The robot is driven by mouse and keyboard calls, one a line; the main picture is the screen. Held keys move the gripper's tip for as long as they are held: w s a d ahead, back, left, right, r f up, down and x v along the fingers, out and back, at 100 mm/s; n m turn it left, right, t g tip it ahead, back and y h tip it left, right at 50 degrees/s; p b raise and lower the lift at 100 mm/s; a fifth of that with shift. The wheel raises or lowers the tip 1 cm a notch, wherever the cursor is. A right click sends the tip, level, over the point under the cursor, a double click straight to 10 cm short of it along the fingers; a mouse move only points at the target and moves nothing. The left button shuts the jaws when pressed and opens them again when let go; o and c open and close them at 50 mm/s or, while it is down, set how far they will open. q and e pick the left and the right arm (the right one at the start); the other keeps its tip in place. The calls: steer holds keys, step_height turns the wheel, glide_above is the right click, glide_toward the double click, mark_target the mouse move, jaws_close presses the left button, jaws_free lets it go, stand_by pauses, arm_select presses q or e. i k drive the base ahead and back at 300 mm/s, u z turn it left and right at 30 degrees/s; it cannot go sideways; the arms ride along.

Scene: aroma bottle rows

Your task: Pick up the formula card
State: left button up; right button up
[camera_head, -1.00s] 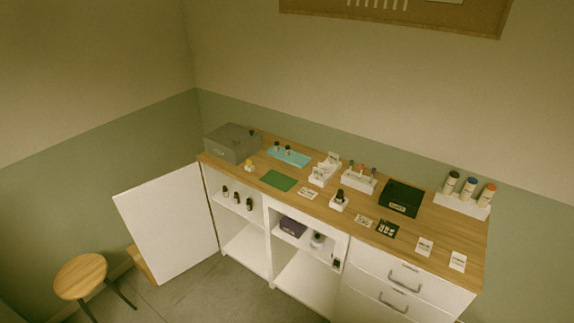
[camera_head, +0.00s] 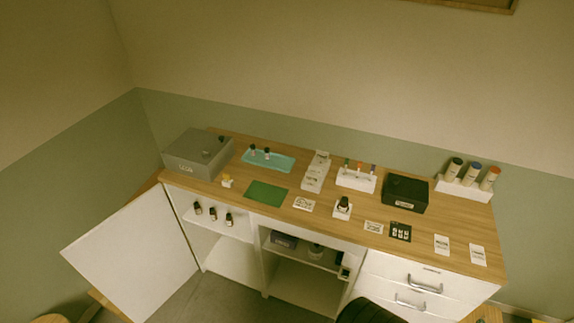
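Several small cards lie flat on the wooden counter, and their print is too small to read. A white card (camera_head: 303,204) lies right of the green mat. A pale card (camera_head: 374,227) lies beside a black card (camera_head: 400,232) in front of the black box. Two white cards, one (camera_head: 441,244) and another (camera_head: 478,255), lie near the right front edge. I cannot tell which of them is the formula card. Neither of my grippers can be made out.
The counter (camera_head: 335,225) also bears a grey box (camera_head: 198,153), teal tray (camera_head: 268,160), green mat (camera_head: 266,194), black box (camera_head: 405,193) and white bottle racks (camera_head: 356,180). A cabinet door (camera_head: 130,250) stands open at left. A dark rounded shape (camera_head: 368,312) shows at the bottom edge.

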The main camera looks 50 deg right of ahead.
mark_target(312, 170)
steer(key=z, duration=0.15)
steer(key=i, duration=0.8)
steer(key=z, duration=1.1)
steer(key=i, duration=0.75)
steer(key=z, duration=0.7)
